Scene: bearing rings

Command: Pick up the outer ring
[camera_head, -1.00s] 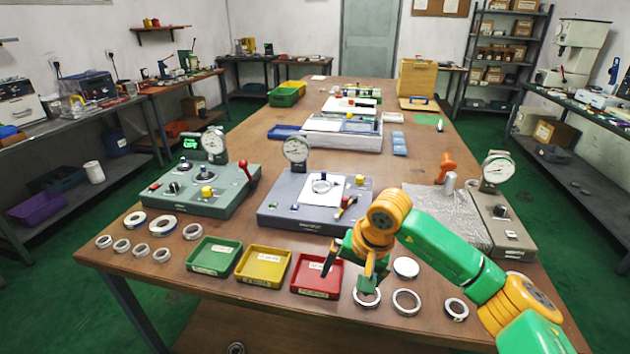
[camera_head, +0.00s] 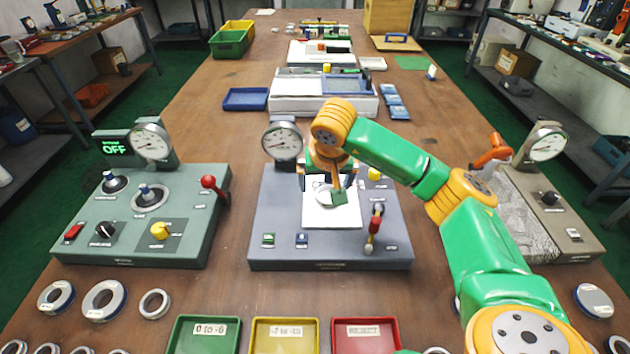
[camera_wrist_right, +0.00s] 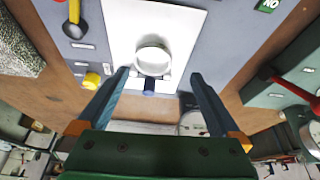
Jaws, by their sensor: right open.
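A pale metal ring (camera_head: 322,194) lies on the white plate (camera_head: 345,217) of the grey middle instrument, partly hidden by my right gripper in the head view. In the right wrist view the ring (camera_wrist_right: 152,58) shows whole on the white plate (camera_wrist_right: 185,30). My right gripper (camera_head: 335,192) is over the plate. Its two dark fingers (camera_wrist_right: 160,75) are spread apart in the wrist view, with nothing between them. The ring is just beyond the fingertips, slightly left of their middle. Whether the tips touch the plate I cannot tell. My left gripper is out of view.
A dial gauge (camera_head: 282,141) stands at the instrument's back left. A green instrument (camera_head: 140,225) is to the left. Green (camera_head: 203,338), yellow (camera_head: 284,339) and red (camera_head: 366,339) trays and several rings line the front.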

